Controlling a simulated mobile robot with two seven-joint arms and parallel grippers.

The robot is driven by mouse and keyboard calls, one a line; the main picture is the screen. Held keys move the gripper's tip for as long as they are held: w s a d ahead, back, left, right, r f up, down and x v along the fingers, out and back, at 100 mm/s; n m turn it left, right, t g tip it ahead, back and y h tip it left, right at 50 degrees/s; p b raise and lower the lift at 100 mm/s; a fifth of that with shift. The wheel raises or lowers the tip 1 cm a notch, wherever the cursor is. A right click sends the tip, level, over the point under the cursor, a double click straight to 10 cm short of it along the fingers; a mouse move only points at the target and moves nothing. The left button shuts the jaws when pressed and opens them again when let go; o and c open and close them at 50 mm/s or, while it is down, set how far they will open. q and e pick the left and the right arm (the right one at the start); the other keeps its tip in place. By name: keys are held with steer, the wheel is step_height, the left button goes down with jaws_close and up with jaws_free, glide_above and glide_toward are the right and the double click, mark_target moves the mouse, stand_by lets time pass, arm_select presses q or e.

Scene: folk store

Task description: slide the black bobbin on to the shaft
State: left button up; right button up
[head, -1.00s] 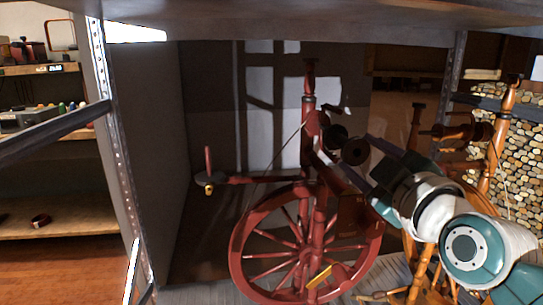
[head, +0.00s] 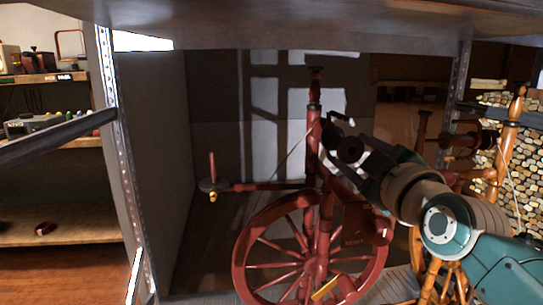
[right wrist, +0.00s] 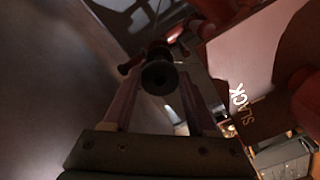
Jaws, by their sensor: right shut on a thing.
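My right gripper (head: 352,158) is shut on the black bobbin (head: 349,149), just right of the red spinning wheel's upright post (head: 314,130). In the right wrist view the bobbin (right wrist: 160,77) sits between the two fingertips, its round end with a dark centre hole facing the camera. Dark red parts show just beyond it. The shaft is not clearly visible; the bobbin and gripper cover that area, so I cannot tell whether the bobbin is around it. The red wheel (head: 310,262) stands below. My left gripper is not in view.
A panel lettered "SLACK" (right wrist: 240,105) is close on the right in the wrist view. Another wooden spinning wheel (head: 470,145) stands to the right. The shelf board (head: 300,25) hangs above, and a metal rack post (head: 115,150) stands left.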

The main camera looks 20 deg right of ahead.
steer(key=shift+b+x, duration=0.35)
steer(key=shift+x, duration=0.5)
steer(key=o, duration=1)
steer(key=shift+s+a, duration=0.1)
steer(key=shift+s, duration=0.2)
steer(key=p+v, duration=0.1)
steer(key=v, duration=0.8)
steer(key=shift+s, duration=0.2)
